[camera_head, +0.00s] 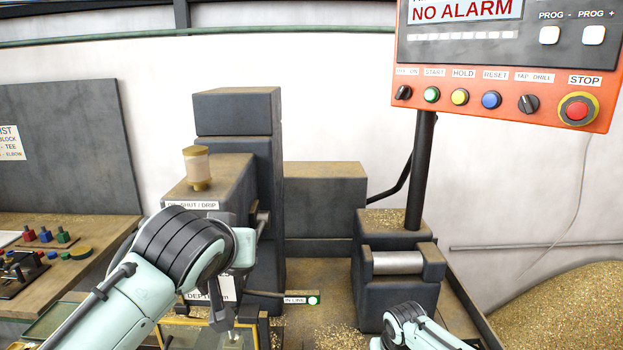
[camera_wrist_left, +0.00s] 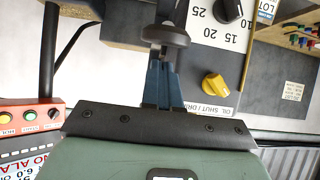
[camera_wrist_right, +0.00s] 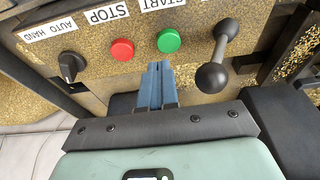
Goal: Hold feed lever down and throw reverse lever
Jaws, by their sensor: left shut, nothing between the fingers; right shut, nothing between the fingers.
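In the left wrist view a grey rounded knob on a rod (camera_wrist_left: 166,35), seemingly the feed lever, stands right at the tips of my left gripper (camera_wrist_left: 161,68). The gripper is shut and empty; I cannot tell whether it touches the knob. In the right wrist view a lever with dark ball ends (camera_wrist_right: 221,52), seemingly the reverse lever, slants on the panel to the right of my right gripper (camera_wrist_right: 158,68). That gripper is shut, empty and apart from the lever. In the head view my left arm hides much of the machine front, and my right gripper is out of frame.
A green button (camera_wrist_right: 169,40), a red button (camera_wrist_right: 122,49) and a black selector (camera_wrist_right: 71,66) sit left of the right-hand lever. A yellow knob (camera_wrist_left: 215,85) is beside the left gripper. The orange control panel (camera_head: 500,100) hangs at upper right. A workbench (camera_head: 75,225) stands left.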

